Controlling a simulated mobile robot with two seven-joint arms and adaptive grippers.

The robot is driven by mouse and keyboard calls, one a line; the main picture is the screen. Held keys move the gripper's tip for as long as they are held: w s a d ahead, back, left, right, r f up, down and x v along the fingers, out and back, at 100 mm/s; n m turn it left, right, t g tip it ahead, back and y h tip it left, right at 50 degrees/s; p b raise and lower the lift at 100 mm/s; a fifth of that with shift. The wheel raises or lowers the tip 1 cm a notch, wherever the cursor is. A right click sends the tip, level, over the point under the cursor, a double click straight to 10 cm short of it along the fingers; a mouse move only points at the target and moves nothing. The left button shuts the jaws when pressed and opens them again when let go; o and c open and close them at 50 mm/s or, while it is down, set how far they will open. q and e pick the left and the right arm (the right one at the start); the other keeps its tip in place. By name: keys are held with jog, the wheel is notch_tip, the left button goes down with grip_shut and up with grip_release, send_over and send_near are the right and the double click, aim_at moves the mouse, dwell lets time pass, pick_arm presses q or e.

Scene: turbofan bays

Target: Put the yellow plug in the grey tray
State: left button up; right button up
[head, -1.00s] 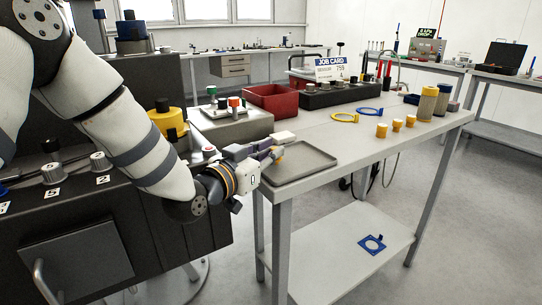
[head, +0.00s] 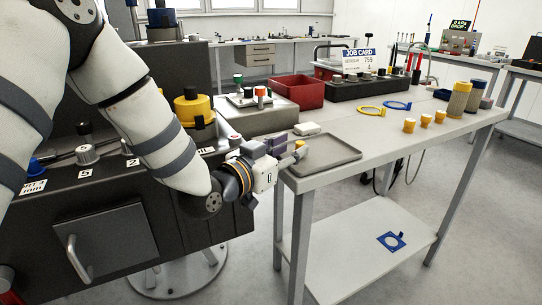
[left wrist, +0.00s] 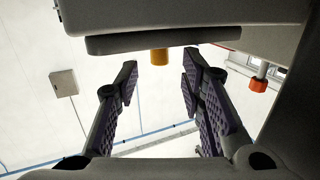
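The grey tray (head: 335,166) lies at the near left corner of the white table. My left gripper (head: 298,148) reaches in from the left to the tray's left side. A yellow plug (head: 301,144) shows by its fingertips, partly hidden in the head view. In the left wrist view, which looks upside down, the fingers are spread with nothing between their pads (left wrist: 158,85). There the yellow plug (left wrist: 159,57) projects past a dark slab edge, apart from the fingers; its base is hidden. My right gripper is not in view.
A red bin (head: 297,91) and a dark block of plugs (head: 370,86) stand behind the tray. A white block (head: 307,129) lies close behind the gripper.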

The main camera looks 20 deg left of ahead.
pick_arm(q)
jog(key=r+p+v, duration=0.1)
jog(key=v, duration=0.8)
jog(key=s+f+n+g+y, duration=0.1)
jog(key=s+f+g, duration=0.4)
jog(key=f, duration=0.4)
jog(key=s+f+g+y, duration=0.1)
jog(key=s+f+g, duration=0.1)
jog(key=s+f, duration=0.65)
jog(key=s+f+n+g+y, duration=0.1)
jog(key=s+f+g, duration=0.35)
jog(key=f, duration=0.65)
jog(key=s+f+g, duration=0.3)
jog(key=s, duration=0.7)
jog(key=s+f+n+g+y, duration=0.1)
jog(key=s+f+g, duration=0.2)
jog(key=s, duration=0.7)
jog(key=shift+s+g+y, duration=0.3)
jog(key=shift+s+g, duration=0.1)
jog(key=shift+g, duration=0.15)
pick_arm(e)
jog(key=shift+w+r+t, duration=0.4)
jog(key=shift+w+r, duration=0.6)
